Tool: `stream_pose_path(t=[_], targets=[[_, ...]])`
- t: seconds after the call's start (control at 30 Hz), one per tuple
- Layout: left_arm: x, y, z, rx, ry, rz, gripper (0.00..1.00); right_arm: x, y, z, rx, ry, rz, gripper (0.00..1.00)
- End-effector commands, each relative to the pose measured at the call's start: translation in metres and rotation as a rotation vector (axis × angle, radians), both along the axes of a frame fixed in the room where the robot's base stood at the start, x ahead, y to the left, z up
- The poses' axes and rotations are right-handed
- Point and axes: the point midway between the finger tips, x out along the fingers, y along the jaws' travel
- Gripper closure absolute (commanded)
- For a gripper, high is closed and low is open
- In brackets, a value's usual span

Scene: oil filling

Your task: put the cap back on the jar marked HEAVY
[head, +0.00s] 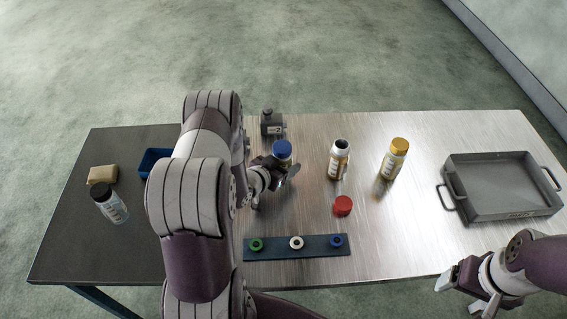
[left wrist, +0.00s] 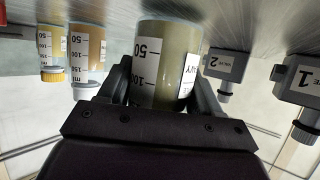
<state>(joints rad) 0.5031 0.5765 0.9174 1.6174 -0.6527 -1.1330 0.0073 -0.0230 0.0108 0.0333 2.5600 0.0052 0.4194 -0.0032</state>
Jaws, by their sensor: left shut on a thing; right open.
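My left gripper (head: 280,170) is shut on a jar with a blue cap (head: 282,148) on top. In the left wrist view this jar (left wrist: 158,62) holds olive liquid, and its partly visible label ends in "VY"; its top is hidden there. An uncapped jar (head: 339,160) with a white label stands to its right, its dark mouth open. A red cap (head: 343,206) lies on the table in front of that jar. A yellow-capped jar (head: 394,158) stands further right. My right gripper (head: 463,296) is open and empty near the table's front right.
A blue strip (head: 270,252) bears green, white and blue rings. A grey tray (head: 452,197) is at right. A device marked 2 (head: 271,122) stands behind the held jar; one marked 1 (left wrist: 302,82) is beside it. A black-capped jar (head: 110,205), tan block (head: 102,174) and blue bin (head: 155,162) are left.

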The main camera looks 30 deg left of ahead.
Motion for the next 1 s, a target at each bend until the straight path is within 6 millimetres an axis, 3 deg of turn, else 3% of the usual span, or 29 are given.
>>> stream_pose_path(t=[0.1,0.13,0.2,0.57,1.0], targets=[[0.0,0.0,-0.005,0.0,-0.001,0.0,1.0,0.0,0.0,-0.005,0.0,0.0,0.0,0.17],[0.0,0.0,-0.003,0.0,0.0,0.0,0.26,0.0,0.0,-0.003,0.0,0.0,0.0,0.17],[0.0,0.0,-0.003,0.0,0.0,0.0,0.1,0.0,0.0,-0.003,0.0,0.0,0.0,0.17],[-0.003,0.001,0.002,0.0,0.001,0.001,0.1,0.0,0.0,0.001,0.0,0.0,0.0,0.17],[-0.086,0.013,0.038,-0.001,0.001,0.005,0.1,0.0,0.0,0.001,0.0,0.0,0.0,0.17]])
